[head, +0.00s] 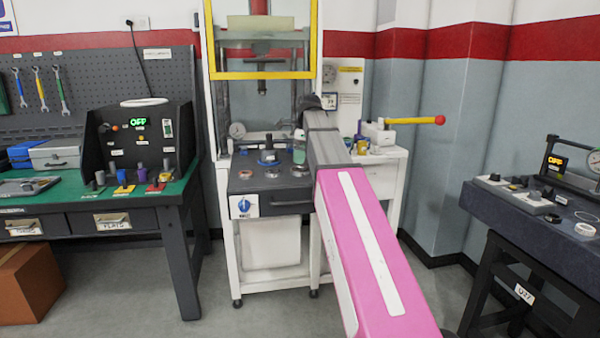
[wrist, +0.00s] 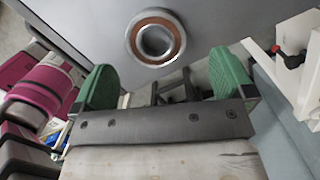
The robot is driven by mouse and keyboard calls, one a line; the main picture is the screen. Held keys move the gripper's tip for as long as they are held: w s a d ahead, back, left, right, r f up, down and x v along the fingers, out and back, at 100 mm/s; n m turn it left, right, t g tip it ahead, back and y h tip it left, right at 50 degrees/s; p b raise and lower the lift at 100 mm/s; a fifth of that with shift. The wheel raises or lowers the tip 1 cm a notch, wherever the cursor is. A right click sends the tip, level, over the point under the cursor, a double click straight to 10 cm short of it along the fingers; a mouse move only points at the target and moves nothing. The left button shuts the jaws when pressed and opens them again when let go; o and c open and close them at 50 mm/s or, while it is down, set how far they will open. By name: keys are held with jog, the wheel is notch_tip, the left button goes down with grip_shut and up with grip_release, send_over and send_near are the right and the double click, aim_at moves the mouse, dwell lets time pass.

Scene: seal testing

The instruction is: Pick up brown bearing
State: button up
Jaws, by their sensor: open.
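The brown bearing (wrist: 133,37) shows in the wrist view as a ring with a brown band, a pale rim and a dark open centre. It lies on a grey surface, beyond my gripper (wrist: 167,78) and between the lines of its two green fingers. The fingers are wide apart with nothing between them, and the bearing is clear of both. In the head view my arm reaches over the dark worktop (head: 235,184) of the white press stand, where several small ring-like parts lie. I cannot tell there which is the brown bearing.
The yellow-framed press (head: 262,75) stands behind the worktop. A red-tipped yellow lever (head: 415,121) sticks out at its right. A green-topped bench (head: 60,192) is at the left, and a dark table (head: 540,215) with a gauge at the right. Open floor lies between.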

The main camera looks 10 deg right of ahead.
jog(key=f, duration=0.5)
jog(key=shift+s+a, duration=0.15)
jog(key=shift+a, duration=0.15)
jog(key=shift+r, duration=0.1)
jog(key=c, duration=1.2)
jog(key=shift+o, duration=0.2)
